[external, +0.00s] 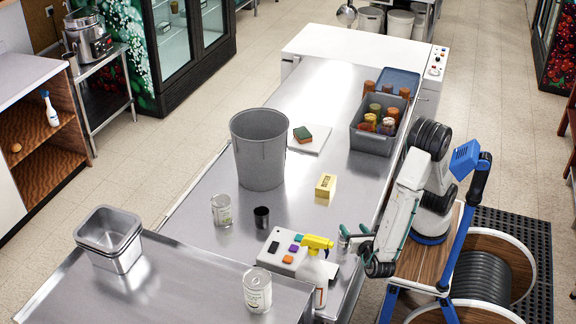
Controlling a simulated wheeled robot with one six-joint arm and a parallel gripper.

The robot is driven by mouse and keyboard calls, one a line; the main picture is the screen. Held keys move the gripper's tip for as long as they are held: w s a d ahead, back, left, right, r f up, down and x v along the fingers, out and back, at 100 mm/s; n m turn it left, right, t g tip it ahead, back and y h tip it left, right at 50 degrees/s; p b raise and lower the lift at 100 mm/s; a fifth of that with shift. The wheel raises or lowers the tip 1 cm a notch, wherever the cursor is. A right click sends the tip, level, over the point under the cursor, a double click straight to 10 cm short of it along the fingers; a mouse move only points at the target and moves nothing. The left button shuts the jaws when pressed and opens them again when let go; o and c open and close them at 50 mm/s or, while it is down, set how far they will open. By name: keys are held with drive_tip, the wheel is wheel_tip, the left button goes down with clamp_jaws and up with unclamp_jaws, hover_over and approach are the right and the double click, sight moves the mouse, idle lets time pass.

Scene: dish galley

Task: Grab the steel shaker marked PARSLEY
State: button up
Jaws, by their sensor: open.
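My gripper (353,232) is open and empty, over the right edge of the steel counter near the yellow-topped spray bottle. I cannot pick out a shaker marked PARSLEY, as small lettering is unreadable at this distance. A small dark metal cylinder (262,217) stands upright on the counter, to the left of my gripper and apart from it. Several jars or shakers with orange, yellow and brown tops (387,126) stand in a grey bin (366,142) further back. Their labels cannot be read, and the bin wall hides their lower parts.
A spray bottle (314,268) and a button box (287,252) are close to my gripper. Another can (257,290) stands in front.

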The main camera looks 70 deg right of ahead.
drive_tip(key=shift+s+a+f+n+t+y, duration=0.15)
drive_tip(key=shift+s+a+f+n+t, duration=0.15)
drive_tip(key=shift+a+f+n+t, duration=0.25)
drive_tip(key=shift+s+a+f+n+t+y, duration=0.15)
drive_tip(key=shift+s+a+f+n+t, duration=0.15)
drive_tip(key=shift+a+n+t, duration=0.35)
drive_tip(key=f+n, duration=0.1)
drive_tip(key=f+n+t+y, duration=0.1)
drive_tip(key=f+n+t, duration=0.1)
drive_tip(key=shift+s+a, duration=0.25)
drive_tip(key=shift+a, duration=0.15)
drive_tip(key=shift+w+d+f, duration=0.1)
drive_tip(key=shift+w+f, duration=0.05)
drive_tip(key=x, duration=0.7)
drive_tip(key=shift+w+f, duration=0.15)
drive_tip(key=shift+w, duration=0.1)
drive_tip(key=c, duration=1.1)
